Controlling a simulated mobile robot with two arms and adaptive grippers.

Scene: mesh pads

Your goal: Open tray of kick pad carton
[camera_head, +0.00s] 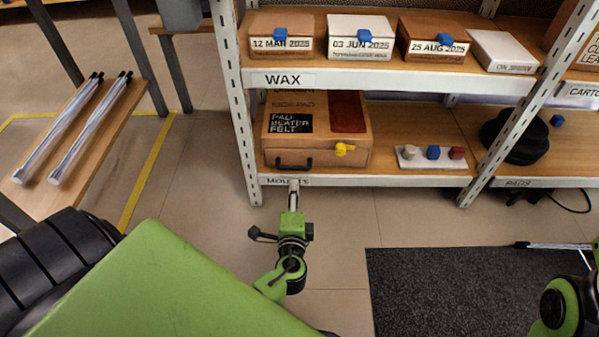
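The kick pad carton (340,140) is a brown box on the lower shelf, at its left end. Its top has a black label reading "PAD BEATER FELT" and a dark red panel. The tray front (325,160) faces me and looks flush with the carton. My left gripper (294,187) is below the handle, in front of the shelf edge, apparently not touching the carton. Its fingers look like one narrow pale strip. My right arm shows at the lower right; its gripper is not visible.
The upper shelf (350,75) holds dated boxes. Right of the carton stand a white board (432,164) with small blocks and black round pads (515,135). A shelf post (237,110) rises left of the carton. A dark mat (450,290) covers floor at right.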

